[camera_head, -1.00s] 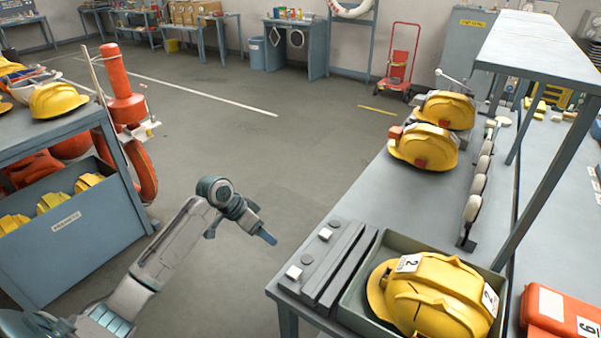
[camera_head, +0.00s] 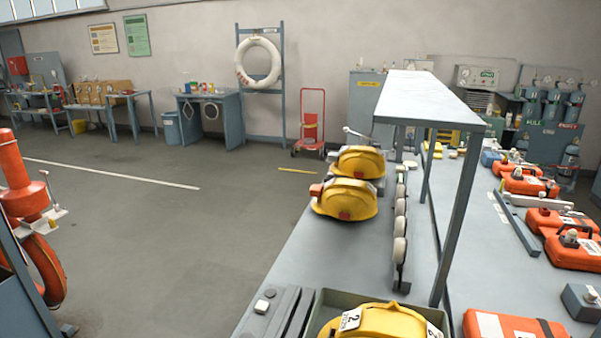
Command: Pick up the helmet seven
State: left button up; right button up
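No helmet with a readable seven shows. A yellow helmet marked 2 (camera_head: 378,322) sits in a grey-green tray (camera_head: 335,296) at the bottom edge, partly cut off by the frame. Two more yellow helmets stand farther back on the grey bench: a nearer one (camera_head: 347,201) with an orange piece on its front and side, and a farther one (camera_head: 362,162) just behind it. I see no number on either. Neither of my grippers is in view.
A raised shelf (camera_head: 428,97) on posts and a row of pale round pieces (camera_head: 400,225) border the helmets on the right. Orange cases (camera_head: 555,219) lie on the bench beyond. An orange stand (camera_head: 22,190) is at left. The floor between is clear.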

aim_at(364, 163)
jog(key=i+j+u, duration=0.25)
jog(key=j, duration=0.2)
jog(key=j+u, duration=0.3)
jog(key=j, duration=0.2)
jog(key=i+j+u, duration=0.5)
jog(key=j, duration=0.2)
jog(key=i+j+u, duration=0.35)
jog(key=i+j, duration=0.2)
jog(key=i, duration=0.25)
jog(key=i+z, duration=0.2)
jog(key=z, duration=0.15)
jog(key=i+z, duration=0.45)
jog(key=z, duration=0.3)
jog(key=i+l+z, duration=0.15)
jog(key=i+z, duration=0.3)
jog(key=i, duration=0.2)
jog(key=i+z, duration=0.5)
jog(key=i, duration=0.2)
jog(key=i+j, duration=0.1)
jog(key=i, duration=1.8)
jog(key=i+j+z, duration=0.1)
jog(key=i+z, duration=0.3)
jog(key=i+j+z, duration=0.25)
jog(key=i+z, duration=0.15)
jog(key=i+j+z, duration=0.4)
jog(key=i, duration=0.15)
jog(key=i+j+z, duration=0.4)
jog(key=k+j, duration=0.05)
